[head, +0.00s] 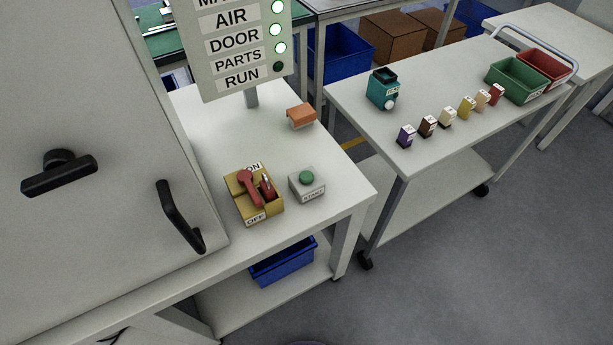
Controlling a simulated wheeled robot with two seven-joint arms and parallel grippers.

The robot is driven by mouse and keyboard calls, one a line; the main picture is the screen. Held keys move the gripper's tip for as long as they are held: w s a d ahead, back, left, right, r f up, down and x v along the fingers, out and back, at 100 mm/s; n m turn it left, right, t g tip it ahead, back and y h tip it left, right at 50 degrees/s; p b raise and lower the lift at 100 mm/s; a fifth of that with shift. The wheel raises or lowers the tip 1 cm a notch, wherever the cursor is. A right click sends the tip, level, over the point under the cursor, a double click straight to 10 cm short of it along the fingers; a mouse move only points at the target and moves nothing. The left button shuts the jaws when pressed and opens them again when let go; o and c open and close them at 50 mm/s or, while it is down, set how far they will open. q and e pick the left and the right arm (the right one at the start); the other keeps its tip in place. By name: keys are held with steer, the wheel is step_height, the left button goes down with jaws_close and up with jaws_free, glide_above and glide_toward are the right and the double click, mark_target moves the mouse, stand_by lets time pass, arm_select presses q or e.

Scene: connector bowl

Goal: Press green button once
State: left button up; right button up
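A green button (306,177) sits on top of a small grey box (308,190) with a label on its front that seems to read START. The box stands on the white table near its front right corner, just right of a yellow switch box (246,208). The yellow box has a red lever and ON and OFF labels. The button looks raised and nothing covers it. Neither of my grippers shows in the head view.
A sign panel (238,45) has lit lamps by AIR and DOOR; the RUN lamp is dark. An orange block (301,115) lies behind the button. A grey cabinet (90,150) with black handles stands left. A cart (420,165) at right holds small blocks and bins.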

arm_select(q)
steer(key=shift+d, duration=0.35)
